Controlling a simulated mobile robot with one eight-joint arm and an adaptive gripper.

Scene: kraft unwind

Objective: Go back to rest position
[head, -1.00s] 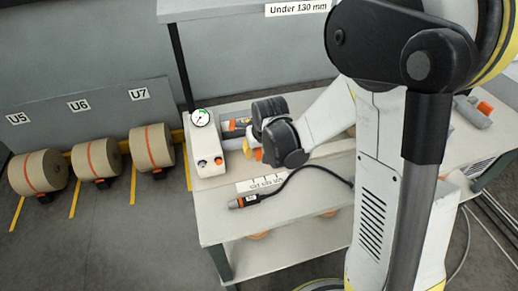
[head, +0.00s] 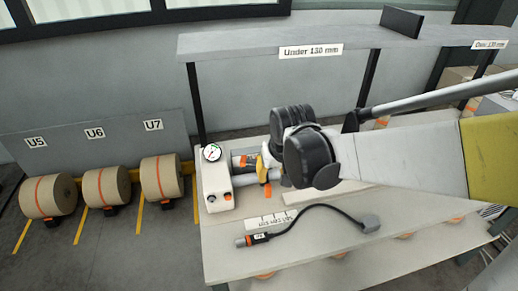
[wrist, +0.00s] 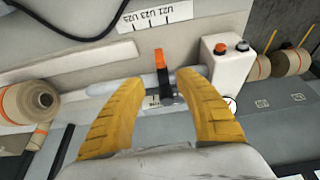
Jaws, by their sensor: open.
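My gripper (head: 264,164) is at the bench, beside the white box with the gauge (head: 217,188). In the wrist view its two yellow fingers (wrist: 160,88) are spread apart. A dark part with an orange end (wrist: 161,60) shows between them, over a pale cylinder; I cannot tell whether the fingers touch it. In the head view the orange end (head: 267,190) hangs just below the gripper. The black wrist hides part of the bench behind it, and my arm reaches in from the right.
A cabled handheld tool (head: 258,239) lies near the bench's front, by a marked label (head: 271,222). A shelf (head: 330,37) runs above the bench. Brown rolls (head: 48,197) stand at the left below U5, U6 and U7. The floor in front of them is clear.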

